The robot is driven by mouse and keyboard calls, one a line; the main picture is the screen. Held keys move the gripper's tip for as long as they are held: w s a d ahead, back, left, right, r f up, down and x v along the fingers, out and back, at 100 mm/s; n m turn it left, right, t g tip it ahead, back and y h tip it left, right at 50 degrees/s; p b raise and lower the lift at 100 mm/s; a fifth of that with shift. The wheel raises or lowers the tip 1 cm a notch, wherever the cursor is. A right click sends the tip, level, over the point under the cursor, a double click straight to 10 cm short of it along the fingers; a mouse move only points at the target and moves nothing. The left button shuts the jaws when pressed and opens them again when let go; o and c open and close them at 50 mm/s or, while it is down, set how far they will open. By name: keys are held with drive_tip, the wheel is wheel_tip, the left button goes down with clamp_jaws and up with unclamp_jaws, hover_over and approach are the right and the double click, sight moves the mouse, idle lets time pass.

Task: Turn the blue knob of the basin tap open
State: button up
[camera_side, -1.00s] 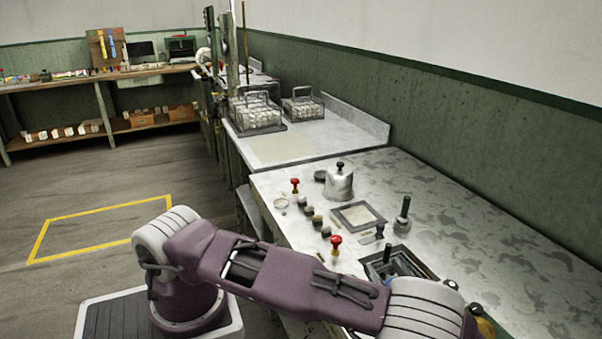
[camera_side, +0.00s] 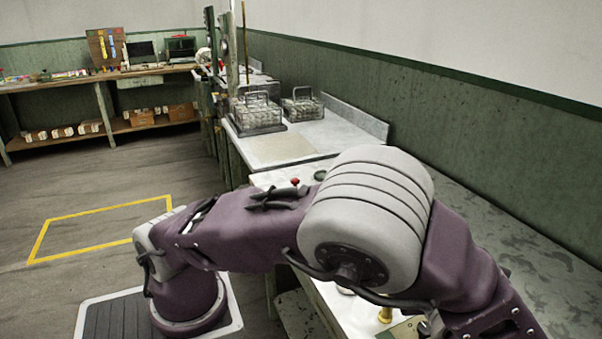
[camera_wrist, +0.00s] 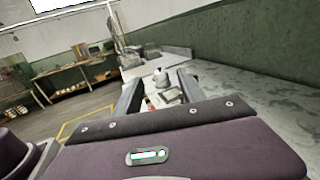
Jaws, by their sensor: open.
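I cannot make out a blue knob or a basin tap in either view. In the side view my arm covers most of the bench. A small brass-coloured fitting (camera_side: 385,314) shows below my arm at the bottom edge; I cannot tell what it is. My gripper (camera_wrist: 160,88) shows in the wrist view with its two dark fingers wide apart and nothing held between them. It is out of sight in the side view. Beyond the fingers the wrist view shows a pale domed pot (camera_wrist: 162,79) on the bench.
A red knob (camera_side: 295,181) stands on the bench just behind my arm. Wire racks (camera_side: 257,112) stand on the far bench. The green wall (camera_side: 480,130) runs along the right. The bench's right part (camera_side: 540,270) looks bare.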

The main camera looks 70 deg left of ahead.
drive_tip(key=s+a+r+n+g+h, duration=0.25)
drive_tip(key=a+r, duration=0.25)
drive_tip(key=r, duration=0.5)
drive_tip(key=s+a+n+g+h, duration=0.1)
drive_tip(key=s+a+n+h, duration=0.2)
drive_tip(key=s+n+h, duration=0.2)
drive_tip(key=s+a+f+n+g+h, duration=0.1)
drive_tip(key=s+a+n+g+h, duration=0.1)
drive_tip(key=s+n+h, duration=0.3)
drive_tip(key=shift+s+a+n, duration=0.5)
drive_tip(key=shift+s+n, duration=0.55)
drive_tip(key=shift+s, duration=0.1)
